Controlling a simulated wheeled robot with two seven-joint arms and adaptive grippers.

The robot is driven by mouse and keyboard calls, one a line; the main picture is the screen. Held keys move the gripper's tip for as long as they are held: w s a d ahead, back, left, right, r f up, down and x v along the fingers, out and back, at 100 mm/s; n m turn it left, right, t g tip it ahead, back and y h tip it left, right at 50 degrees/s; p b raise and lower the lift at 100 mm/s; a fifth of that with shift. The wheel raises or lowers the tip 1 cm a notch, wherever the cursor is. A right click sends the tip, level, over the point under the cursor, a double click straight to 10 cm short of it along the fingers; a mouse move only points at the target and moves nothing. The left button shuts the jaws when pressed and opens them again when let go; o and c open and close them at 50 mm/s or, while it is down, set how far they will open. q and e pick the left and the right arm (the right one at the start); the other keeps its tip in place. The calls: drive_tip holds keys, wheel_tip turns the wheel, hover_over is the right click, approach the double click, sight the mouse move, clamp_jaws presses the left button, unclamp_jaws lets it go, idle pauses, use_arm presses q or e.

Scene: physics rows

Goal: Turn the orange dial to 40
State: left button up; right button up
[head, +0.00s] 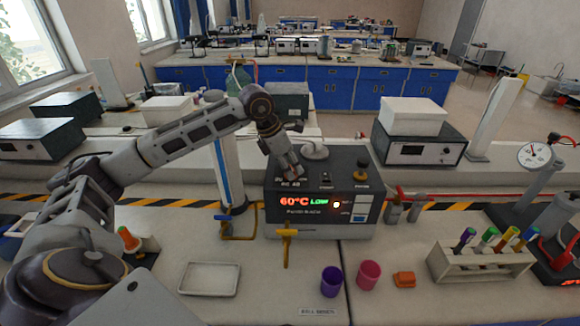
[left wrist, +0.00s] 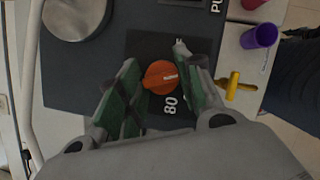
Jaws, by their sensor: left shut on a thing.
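The orange dial (left wrist: 160,77) sits on the dark top of the control box (head: 318,190), with the marking "80" beside it in the left wrist view. My left gripper (left wrist: 158,84) has its green-padded fingers on both sides of the dial and is shut on it. In the head view my left gripper (head: 287,168) reaches down onto the box top and mostly hides the dial. The box's display (head: 303,202) reads 60°C and LOW. The dial's pointer setting cannot be read clearly. My right gripper is not in view.
A purple cup (head: 331,280), a pink cup (head: 368,274) and a tube rack (head: 480,262) stand on the bench. A white tray (head: 210,291) lies front left.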

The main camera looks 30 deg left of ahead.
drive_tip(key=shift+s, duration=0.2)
use_arm(q)
drive_tip(key=o, duration=0.8)
drive_tip(key=shift+o, duration=1)
drive_tip(key=shift+v, duration=6.05)
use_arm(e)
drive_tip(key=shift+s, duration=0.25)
use_arm(q)
drive_tip(key=shift+f, duration=0.1)
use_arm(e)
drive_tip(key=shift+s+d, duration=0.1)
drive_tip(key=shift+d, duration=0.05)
